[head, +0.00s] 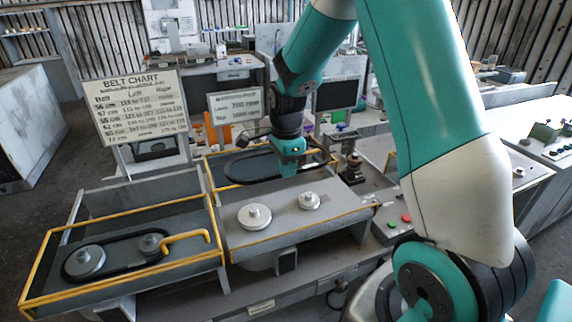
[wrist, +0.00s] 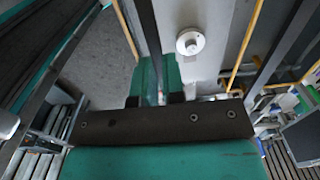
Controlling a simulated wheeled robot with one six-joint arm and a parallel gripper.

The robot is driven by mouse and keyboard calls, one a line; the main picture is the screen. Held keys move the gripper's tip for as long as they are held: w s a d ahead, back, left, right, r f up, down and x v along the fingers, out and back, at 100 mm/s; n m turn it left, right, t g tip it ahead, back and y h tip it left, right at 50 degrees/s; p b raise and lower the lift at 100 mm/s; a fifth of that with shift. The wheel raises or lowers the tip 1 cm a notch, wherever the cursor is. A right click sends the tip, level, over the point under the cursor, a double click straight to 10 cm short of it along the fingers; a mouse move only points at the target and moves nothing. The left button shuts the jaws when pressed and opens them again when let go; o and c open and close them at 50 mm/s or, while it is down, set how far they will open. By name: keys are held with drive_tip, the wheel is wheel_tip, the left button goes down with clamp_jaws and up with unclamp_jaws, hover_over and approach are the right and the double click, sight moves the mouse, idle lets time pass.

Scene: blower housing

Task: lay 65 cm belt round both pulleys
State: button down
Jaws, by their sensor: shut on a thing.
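My gripper (head: 288,170) is shut on a black belt (head: 228,172) and holds the loop in the air behind the two pulleys. In the wrist view the teal fingers (wrist: 158,88) close on a dark strip of the belt (wrist: 148,30). The larger silver pulley (head: 254,217) and the smaller silver pulley (head: 309,201) stand bare on the grey housing plate. One silver pulley (wrist: 190,42) shows in the wrist view, to the right of the held strip; I cannot tell which one. The belt is apart from both pulleys.
A yellow-edged tray (head: 190,268) at left holds another black belt (head: 118,268) round two pulleys, beside a bent yellow handle (head: 187,236). A belt chart (head: 137,107) and a smaller sign (head: 236,106) stand behind. A dark post (head: 352,168) stands right of the plate.

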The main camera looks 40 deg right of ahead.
drive_tip(key=b, duration=1)
hover_over(286, 224)
wheel_tip(286, 224, down, 14)
drive_tip(key=shift+s+d+r, duration=0.15)
drive_tip(key=shift+r, duration=0.1)
drive_tip(key=shift+f+b, duration=0.55)
drive_tip(key=shift+f, duration=0.15)
drive_tip(key=shift+f, duration=0.35)
drive_tip(key=shift+f, duration=0.35)
drive_tip(key=shift+f+b, duration=0.35)
drive_tip(key=shift+b, duration=0.1)
drive_tip(key=c, duration=1.1)
unclamp_jaws()
drive_tip(key=shift+c, duration=0.2)
drive_tip(key=shift+r, duration=0.15)
